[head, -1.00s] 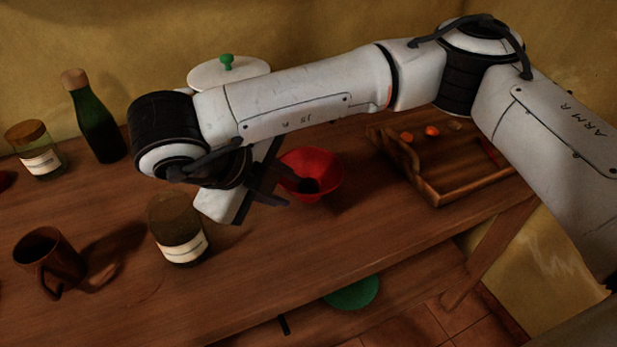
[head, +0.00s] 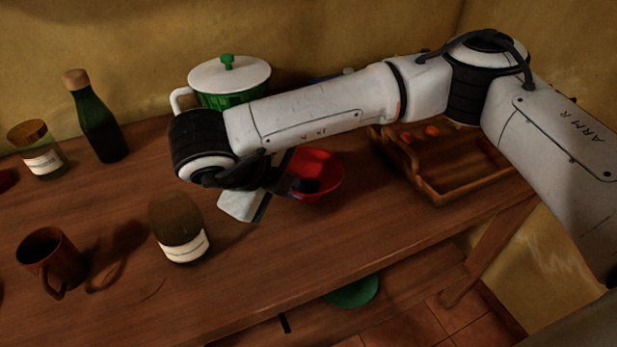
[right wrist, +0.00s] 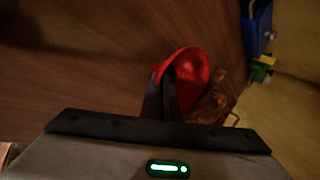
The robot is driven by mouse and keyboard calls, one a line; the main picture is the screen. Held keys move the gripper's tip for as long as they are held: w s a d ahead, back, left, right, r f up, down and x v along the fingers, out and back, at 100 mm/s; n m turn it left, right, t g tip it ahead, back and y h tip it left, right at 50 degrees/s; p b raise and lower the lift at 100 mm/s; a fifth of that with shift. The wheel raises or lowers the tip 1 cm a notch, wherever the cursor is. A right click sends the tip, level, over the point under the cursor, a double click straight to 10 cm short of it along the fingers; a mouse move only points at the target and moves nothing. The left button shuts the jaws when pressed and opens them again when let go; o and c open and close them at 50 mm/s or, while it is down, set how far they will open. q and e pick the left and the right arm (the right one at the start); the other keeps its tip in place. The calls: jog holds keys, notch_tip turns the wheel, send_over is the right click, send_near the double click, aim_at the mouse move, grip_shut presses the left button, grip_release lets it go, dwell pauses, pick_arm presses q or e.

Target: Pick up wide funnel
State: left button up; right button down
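The wide funnel is a red bowl-shaped piece (head: 325,172) on the wooden counter, with a dark opening inside; it also shows in the right wrist view (right wrist: 196,66). My right gripper (head: 292,187) is at the funnel's left side, its dark fingers reaching to the near-left rim. In the right wrist view the dark fingers (right wrist: 168,92) overlap the funnel's left part. They look close together, but whether they are closed on the rim is unclear. My left gripper is in neither view.
A brown jar (head: 180,228) and a mug (head: 52,262) stand on the left. A green bottle (head: 98,125) and a cork-lidded jar (head: 37,148) stand behind. A green pot with white lid (head: 230,76) is behind my arm. A wooden tray (head: 455,187) lies right.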

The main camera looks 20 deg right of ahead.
notch_tip(320, 180, up, 10)
dwell(0.6)
dwell(0.8)
